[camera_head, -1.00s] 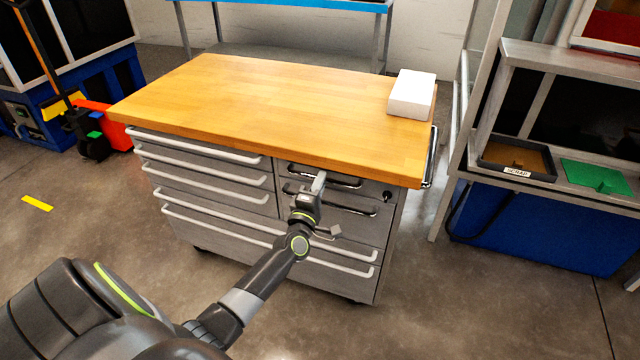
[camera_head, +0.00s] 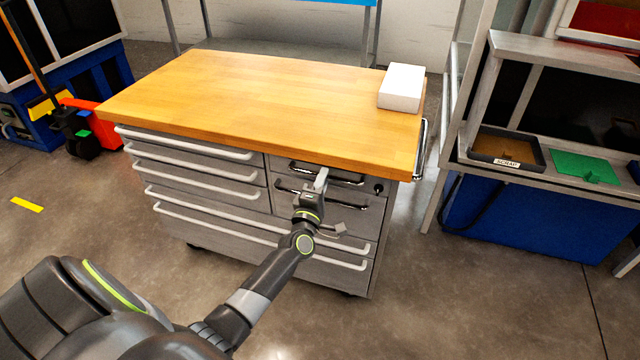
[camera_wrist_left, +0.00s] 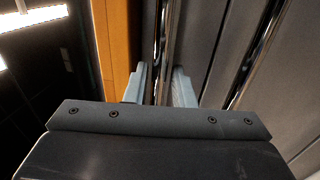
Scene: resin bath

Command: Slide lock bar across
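The lock bar cannot be told apart for certain from the chrome bars on the cabinet front. One chrome bar (camera_head: 345,180) runs across the top right drawer, just under the wooden top. My left gripper (camera_head: 321,178) is at this bar. In the left wrist view its two pale fingers (camera_wrist_left: 160,85) stand on either side of a chrome bar (camera_wrist_left: 165,40). A narrow gap shows between them; whether they press on the bar is unclear. A second chrome bar (camera_head: 345,202) lies just below. A dark round lock (camera_head: 378,189) is to the right. My right gripper is out of view.
The wooden top (camera_head: 250,95) overhangs the drawers close to my left gripper. A white box (camera_head: 401,88) stands at its right end. A shelf unit with a scrap tray (camera_head: 507,148) and a green sheet (camera_head: 585,167) is at right. The floor before the cabinet is clear.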

